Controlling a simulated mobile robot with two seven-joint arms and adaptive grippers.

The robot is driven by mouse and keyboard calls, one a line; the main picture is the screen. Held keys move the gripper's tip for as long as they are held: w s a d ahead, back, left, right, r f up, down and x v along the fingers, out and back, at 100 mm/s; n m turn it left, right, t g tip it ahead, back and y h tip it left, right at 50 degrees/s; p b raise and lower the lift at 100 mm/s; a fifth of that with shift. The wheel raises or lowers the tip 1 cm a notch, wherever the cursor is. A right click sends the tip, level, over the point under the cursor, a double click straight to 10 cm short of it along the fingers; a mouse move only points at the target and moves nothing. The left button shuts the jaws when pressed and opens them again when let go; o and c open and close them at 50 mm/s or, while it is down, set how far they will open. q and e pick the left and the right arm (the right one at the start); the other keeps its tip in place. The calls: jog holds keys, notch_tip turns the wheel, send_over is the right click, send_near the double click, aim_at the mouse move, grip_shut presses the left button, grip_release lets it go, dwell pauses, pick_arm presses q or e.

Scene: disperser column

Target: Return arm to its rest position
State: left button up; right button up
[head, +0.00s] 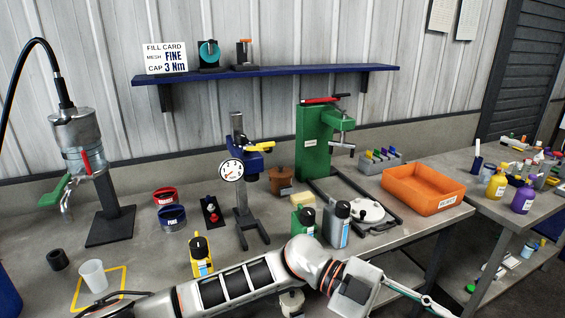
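My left arm comes in from the lower left and lies across the front of the bench, low in the head view. Its wrist is at the bottom centre-right, just in front of the grey and green bottles. A thin pale part of my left gripper (428,302) reaches past the wrist toward the lower right and runs out of the picture. Whether it is open or shut does not show, and I see nothing held in it. My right gripper is not in view.
A yellow bottle (201,257), a green bottle (304,222) and a grey bottle (336,224) stand close behind my arm. A white cup (93,275) stands at the left front. An orange tray (423,186) sits at the bench's right. A dispenser column (84,150) stands left.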

pick_arm(q)
jog(key=w+a+r+n+t+h, duration=0.2)
jog(key=w+a+n+t+h, duration=0.3)
jog(key=w+n+t+h, duration=0.65)
jog(key=w+a+f+n+t+y, duration=0.4)
jog(key=a+f+n+t+y, duration=0.85)
jog(key=a+t, duration=0.2)
jog(key=s+a+f+n+g+y, duration=0.1)
jog(key=s+a+f+g+y, duration=0.1)
jog(key=s+a+f, duration=0.3)
jog(key=s+a+f+n+g+y, duration=0.1)
jog(key=s+a+f+y, duration=0.3)
jog(key=a+f, duration=0.7)
jog(key=s+a+f+n+g+y, duration=0.2)
jog(key=s+a+f+y, duration=0.2)
jog(key=s+a+f, duration=0.3)
notch_tip(320, 180, down, 3)
jog(key=shift+a+r+g, duration=0.1)
jog(key=shift+a+g, duration=0.2)
jog(key=shift+a, duration=0.7)
jog(key=shift+w, duration=0.1)
